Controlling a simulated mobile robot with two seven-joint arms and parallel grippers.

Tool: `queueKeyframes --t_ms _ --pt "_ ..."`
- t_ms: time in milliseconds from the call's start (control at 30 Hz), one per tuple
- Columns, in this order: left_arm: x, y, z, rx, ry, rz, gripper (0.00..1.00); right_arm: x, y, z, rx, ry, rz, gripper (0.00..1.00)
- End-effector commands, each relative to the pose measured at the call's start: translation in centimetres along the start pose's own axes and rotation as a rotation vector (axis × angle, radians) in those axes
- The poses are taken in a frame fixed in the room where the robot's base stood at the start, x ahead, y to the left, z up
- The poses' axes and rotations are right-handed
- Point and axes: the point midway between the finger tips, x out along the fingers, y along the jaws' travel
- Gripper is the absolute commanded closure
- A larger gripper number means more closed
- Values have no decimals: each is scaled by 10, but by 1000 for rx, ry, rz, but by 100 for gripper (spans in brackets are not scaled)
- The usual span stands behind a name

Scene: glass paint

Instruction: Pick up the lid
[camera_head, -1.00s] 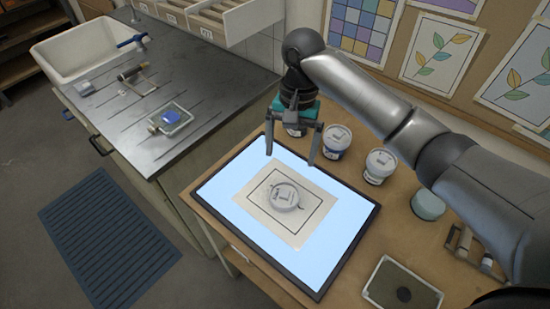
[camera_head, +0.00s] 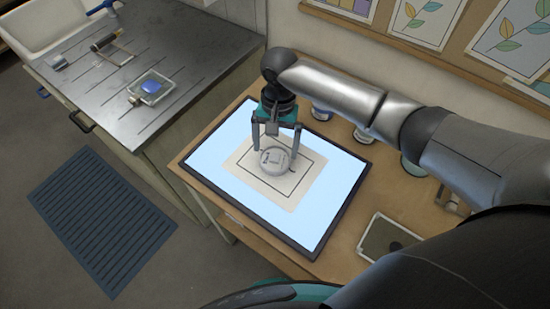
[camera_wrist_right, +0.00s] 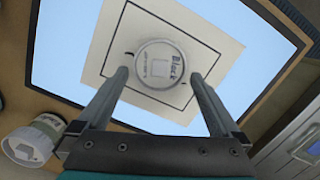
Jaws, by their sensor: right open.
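The lid (camera_head: 275,160) is a round, pale disc lying on a paper sheet on the lit panel. In the right wrist view the fingertips of my right gripper (camera_wrist_right: 159,73) straddle the lid with gaps on both sides. I cannot tell the exact height of the fingertips. My left gripper is not in view.
The paper sheet (camera_head: 306,185) with a black square outline lies on the light panel (camera_head: 215,160). Jars stand behind the panel, one (camera_wrist_right: 32,142) showing in the wrist view. A framed grey pad (camera_head: 385,240) lies at right. A steel sink counter (camera_head: 170,70) is at left.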

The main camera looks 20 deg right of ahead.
Motion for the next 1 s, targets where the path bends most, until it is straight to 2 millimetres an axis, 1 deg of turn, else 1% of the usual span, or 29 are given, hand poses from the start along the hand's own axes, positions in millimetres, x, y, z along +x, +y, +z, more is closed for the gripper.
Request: queueKeyframes --t_ms 33,100,200,467,900,933,1000 --pt "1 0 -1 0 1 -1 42 10 1 1 0 -3 4 0" --pt "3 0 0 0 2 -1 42 19 0 1 0 -2 1 0" --pt "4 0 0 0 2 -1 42 28 0 1 -1 0 1 0" --pt "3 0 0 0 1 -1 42 30 0 1 -1 1 0 0" --pt "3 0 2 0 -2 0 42 29 0 1 0 1 0 50" --pt "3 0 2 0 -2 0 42 29 0 0 0 1 0 53" --pt "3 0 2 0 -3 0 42 29 0 0 0 1 0 55"
